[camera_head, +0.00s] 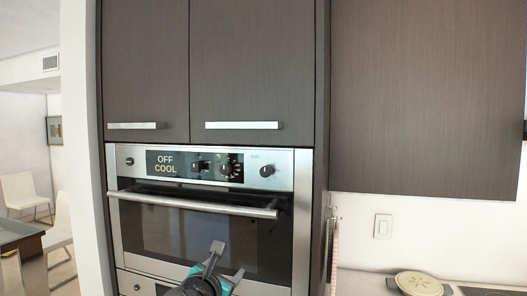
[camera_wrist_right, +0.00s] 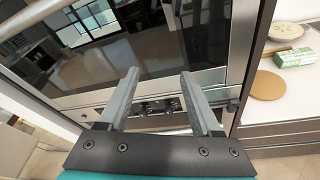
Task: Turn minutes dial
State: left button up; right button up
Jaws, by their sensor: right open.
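The upper oven (camera_head: 205,240) has a control panel with a display (camera_head: 164,163) reading "OFF COOL". Several knobs show on the panel: one left of the display (camera_head: 129,161), two right of it (camera_head: 198,166) (camera_head: 228,168), and one farther right (camera_head: 267,171). I cannot read which one is the minutes dial. My right gripper (camera_head: 228,259) is below the oven handle, in front of the lower door area and well below the knobs. In the right wrist view its fingers (camera_wrist_right: 160,75) are apart with nothing between them. My left gripper is not in view.
The oven handle bar (camera_head: 195,204) sticks out between my right gripper and the panel. The lower oven's knobs (camera_wrist_right: 158,106) show in the wrist view. Cabinets (camera_head: 250,65) stand above. A counter at right holds a round dish (camera_head: 418,284).

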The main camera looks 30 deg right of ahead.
aim_at(265, 173)
jog(key=s+r+h+p, duration=0.2)
jog(key=s+r, duration=0.1)
jog(key=r, duration=0.7)
jog(key=s+r+h+p, duration=0.15)
jog(key=s+r, duration=0.25)
jog(key=r, duration=0.6)
pick_arm(q)
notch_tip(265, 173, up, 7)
jog(key=p, duration=0.2)
pick_arm(e)
jog(key=shift+n, duration=0.4)
jog(key=x, duration=1.5)
jog(key=shift+w+d+r, duration=0.2)
jog(key=shift+r, duration=0.1)
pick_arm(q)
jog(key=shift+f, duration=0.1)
pick_arm(e)
jog(key=shift+c, duration=0.2)
grip_shut()
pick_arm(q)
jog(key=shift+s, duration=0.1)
